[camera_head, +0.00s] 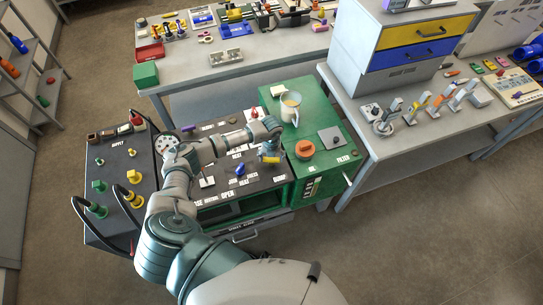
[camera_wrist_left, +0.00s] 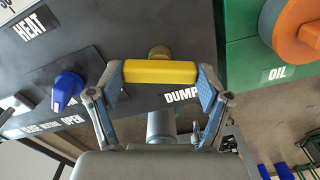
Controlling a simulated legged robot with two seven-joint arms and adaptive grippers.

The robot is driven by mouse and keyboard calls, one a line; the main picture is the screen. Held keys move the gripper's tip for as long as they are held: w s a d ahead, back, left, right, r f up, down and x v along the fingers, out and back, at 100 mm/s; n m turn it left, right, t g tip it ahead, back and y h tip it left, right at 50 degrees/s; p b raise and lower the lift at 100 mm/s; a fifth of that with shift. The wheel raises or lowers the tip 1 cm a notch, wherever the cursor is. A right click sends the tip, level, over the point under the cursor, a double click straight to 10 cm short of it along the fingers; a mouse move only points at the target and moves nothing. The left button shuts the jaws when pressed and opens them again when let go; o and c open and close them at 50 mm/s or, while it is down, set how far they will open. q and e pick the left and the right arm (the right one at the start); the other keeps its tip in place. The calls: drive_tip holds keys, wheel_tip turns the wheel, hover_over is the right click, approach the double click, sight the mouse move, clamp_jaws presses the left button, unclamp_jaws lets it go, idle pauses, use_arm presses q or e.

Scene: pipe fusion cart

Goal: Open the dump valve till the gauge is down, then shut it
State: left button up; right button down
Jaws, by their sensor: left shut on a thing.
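The yellow dump valve handle (camera_wrist_left: 160,72) lies level across the left wrist view, with a brass stem behind it and the DUMP label (camera_wrist_left: 181,95) just below. My left gripper (camera_wrist_left: 161,84) is shut on this handle, one blue-grey finger pad at each end. In the head view my left gripper (camera_head: 270,154) reaches over the black panel of the cart, and the handle is mostly covered there. The round white gauge (camera_head: 166,144) stands at the panel's left, beside my arm; its needle is too small to read. My right gripper is not in view.
A blue handle (camera_wrist_left: 67,88) sits left of the dump valve on the panel. The green cabinet (camera_head: 330,133) to the right carries an orange knob (camera_head: 305,148) and a jug (camera_head: 290,107). Black hoses (camera_head: 96,225) arch at the cart's left.

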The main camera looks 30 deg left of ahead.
use_arm(q)
drive_tip(key=n+p, duration=0.1)
drive_tip(key=n, duration=0.2)
drive_tip(key=shift+n, duration=0.8)
drive_tip(key=o, duration=1.1)
wheel_tip(320, 180, up, 12)
drive_tip(key=shift+f, duration=0.15)
